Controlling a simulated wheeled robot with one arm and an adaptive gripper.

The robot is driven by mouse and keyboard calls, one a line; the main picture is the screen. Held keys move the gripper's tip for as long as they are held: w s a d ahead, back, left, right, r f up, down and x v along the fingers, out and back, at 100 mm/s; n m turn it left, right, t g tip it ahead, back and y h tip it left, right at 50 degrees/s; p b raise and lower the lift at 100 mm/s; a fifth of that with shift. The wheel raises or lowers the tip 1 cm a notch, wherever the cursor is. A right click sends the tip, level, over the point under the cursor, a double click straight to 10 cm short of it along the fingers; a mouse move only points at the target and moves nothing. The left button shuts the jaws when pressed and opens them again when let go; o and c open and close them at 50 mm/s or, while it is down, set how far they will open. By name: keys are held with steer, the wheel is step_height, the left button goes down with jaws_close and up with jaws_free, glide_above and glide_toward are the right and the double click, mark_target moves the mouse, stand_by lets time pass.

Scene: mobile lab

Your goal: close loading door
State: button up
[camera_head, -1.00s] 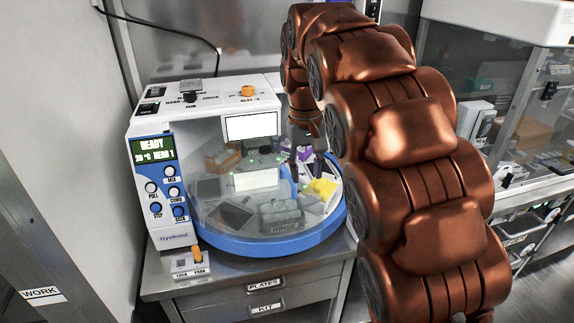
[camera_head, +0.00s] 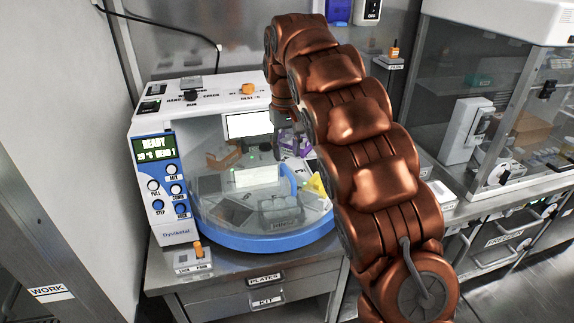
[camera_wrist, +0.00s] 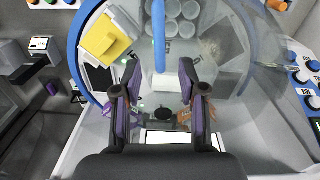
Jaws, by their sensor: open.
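The loading door (camera_head: 222,185) is the clear curved cover on the front of the white instrument. Its blue upright handle (camera_head: 288,179) stands right of centre, and the inside to the right of the handle looks uncovered, so the door appears partly open. In the wrist view the handle (camera_wrist: 158,35) comes down from the top and ends in line with the gap between my fingertips. My gripper (camera_wrist: 160,73) is open, with its two purple-and-black fingers apart. I cannot tell how far it is from the handle. In the head view my arm mostly hides the gripper.
The instrument has a blue round base rim (camera_head: 255,243) and a panel with a READY screen (camera_head: 155,148). Inside are a yellow item (camera_wrist: 103,36) and several round containers. A LOCK/PARK switch (camera_head: 197,257) sits at its front left. A glass cabinet (camera_head: 500,110) stands right.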

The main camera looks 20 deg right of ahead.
mark_target(288, 170)
steer(key=shift+d+f+p, duration=0.1)
steer(key=shift+f+p, duration=0.75)
steer(key=shift+f, duration=2)
jaws_close()
